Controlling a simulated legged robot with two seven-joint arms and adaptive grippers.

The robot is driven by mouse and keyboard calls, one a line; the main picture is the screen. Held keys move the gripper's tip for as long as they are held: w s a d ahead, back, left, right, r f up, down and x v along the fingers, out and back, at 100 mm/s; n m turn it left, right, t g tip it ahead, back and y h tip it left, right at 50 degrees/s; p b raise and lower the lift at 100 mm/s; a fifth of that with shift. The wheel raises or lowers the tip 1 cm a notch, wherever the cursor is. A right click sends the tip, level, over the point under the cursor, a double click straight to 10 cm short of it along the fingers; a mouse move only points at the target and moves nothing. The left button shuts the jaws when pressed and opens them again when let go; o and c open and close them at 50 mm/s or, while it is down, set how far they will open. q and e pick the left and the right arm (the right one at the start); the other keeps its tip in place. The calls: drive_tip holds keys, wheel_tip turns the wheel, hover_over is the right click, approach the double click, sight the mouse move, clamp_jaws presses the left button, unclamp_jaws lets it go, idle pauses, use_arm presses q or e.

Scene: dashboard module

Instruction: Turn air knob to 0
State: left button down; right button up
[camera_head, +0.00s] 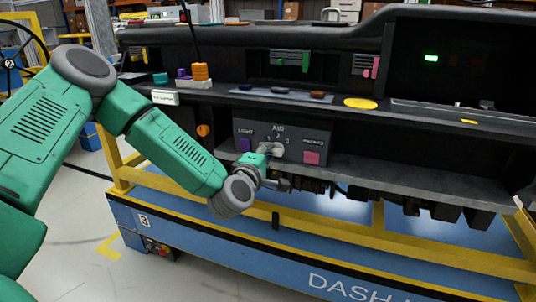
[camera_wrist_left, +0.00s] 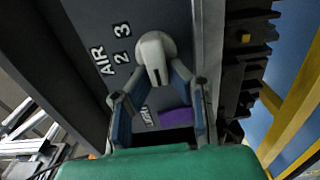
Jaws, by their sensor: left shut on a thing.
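The air knob (camera_head: 278,152) is a pale grey knob on the dark control panel (camera_head: 322,138), below the label AIR and the numbers 1, 2 and 3. In the left wrist view the knob (camera_wrist_left: 155,48) has a rounded head and a dark slot facing my gripper. My left gripper (camera_head: 268,151) is at the knob, with one finger on each side in the wrist view (camera_wrist_left: 160,80), shut on it. The fingers partly hide the knob in the head view. No 0 mark is readable. My right gripper is not in view.
A purple light button (camera_head: 245,144) sits left of the knob and a pink memory button (camera_head: 312,158) right of it. The dashboard shelf (camera_head: 225,97) overhangs the panel. Dark connectors (camera_head: 400,200) hang below, above a yellow and blue frame (camera_head: 300,228).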

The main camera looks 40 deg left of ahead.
use_arm(q)
drive_tip(key=shift+w+a+r, duration=0.15)
drive_tip(key=c, duration=1.6)
unclamp_jaws()
drive_tip(key=shift+c, duration=0.2)
drive_tip(key=shift+o, duration=0.5)
drive_tip(key=shift+w+a+f, duration=0.1)
drive_tip(key=shift+f, duration=0.15)
drive_tip(key=shift+s, duration=0.25)
drive_tip(key=v, duration=1.1)
drive_tip(key=shift+s, duration=0.2)
drive_tip(key=shift+f, duration=0.1)
